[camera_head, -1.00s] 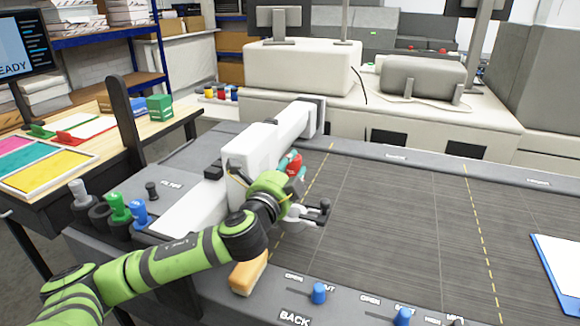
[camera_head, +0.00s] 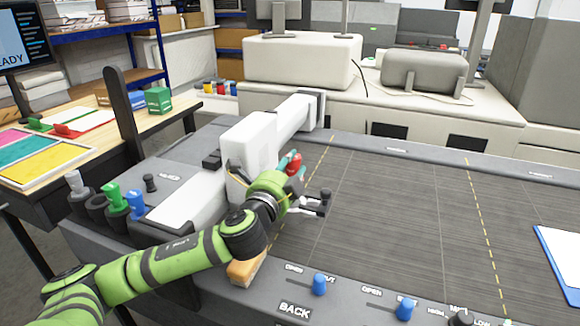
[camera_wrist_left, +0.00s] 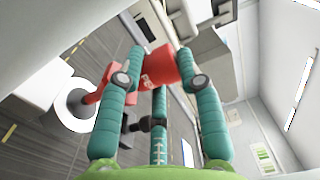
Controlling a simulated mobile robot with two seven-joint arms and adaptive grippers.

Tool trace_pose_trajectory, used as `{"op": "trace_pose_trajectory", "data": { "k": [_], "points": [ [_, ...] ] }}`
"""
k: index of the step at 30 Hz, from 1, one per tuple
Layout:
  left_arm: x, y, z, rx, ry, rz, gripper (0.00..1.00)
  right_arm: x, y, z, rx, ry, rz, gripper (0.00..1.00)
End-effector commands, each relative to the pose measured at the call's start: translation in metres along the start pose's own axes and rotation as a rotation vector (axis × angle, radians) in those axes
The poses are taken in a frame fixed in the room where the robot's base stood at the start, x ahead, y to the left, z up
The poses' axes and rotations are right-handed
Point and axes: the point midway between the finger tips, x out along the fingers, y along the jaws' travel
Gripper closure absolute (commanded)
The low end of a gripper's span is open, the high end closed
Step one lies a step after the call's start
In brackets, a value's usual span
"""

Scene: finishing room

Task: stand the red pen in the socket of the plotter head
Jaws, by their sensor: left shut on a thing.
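My left gripper (camera_head: 292,162) has teal fingers closed around the red pen (camera_head: 294,166), beside the white plotter head (camera_head: 250,150). In the left wrist view the fingertips (camera_wrist_left: 158,77) grip the pen's thick red part (camera_wrist_left: 158,64). A narrower red part (camera_wrist_left: 92,98) shows past the left finger, close to a white ring (camera_wrist_left: 63,118) that looks like the socket. I cannot tell whether the pen's tip is inside the ring or apart from it. The pen looks tilted in this view. My right gripper is in neither view.
Grey, green (camera_head: 115,197) and blue (camera_head: 137,203) pens stand in holders at the plotter's left, with an empty holder (camera_head: 97,211) among them. The dark bed (camera_head: 400,220) right of the head is largely clear.

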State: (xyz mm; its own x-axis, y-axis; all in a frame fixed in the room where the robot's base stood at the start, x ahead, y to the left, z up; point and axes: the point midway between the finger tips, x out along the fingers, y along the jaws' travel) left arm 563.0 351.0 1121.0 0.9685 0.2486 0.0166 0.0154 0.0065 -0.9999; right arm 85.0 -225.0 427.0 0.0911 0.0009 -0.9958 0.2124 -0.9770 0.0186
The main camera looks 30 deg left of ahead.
Motion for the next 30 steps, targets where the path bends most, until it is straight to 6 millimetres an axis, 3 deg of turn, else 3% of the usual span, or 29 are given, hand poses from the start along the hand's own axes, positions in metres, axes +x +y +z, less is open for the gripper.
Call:
{"op": "trace_pose_trajectory", "data": {
  "k": [30],
  "points": [
    [-0.002, 0.015, -0.002, -0.001, 0.001, 0.000, 0.97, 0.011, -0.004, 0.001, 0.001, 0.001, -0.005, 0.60]
  ]
}}
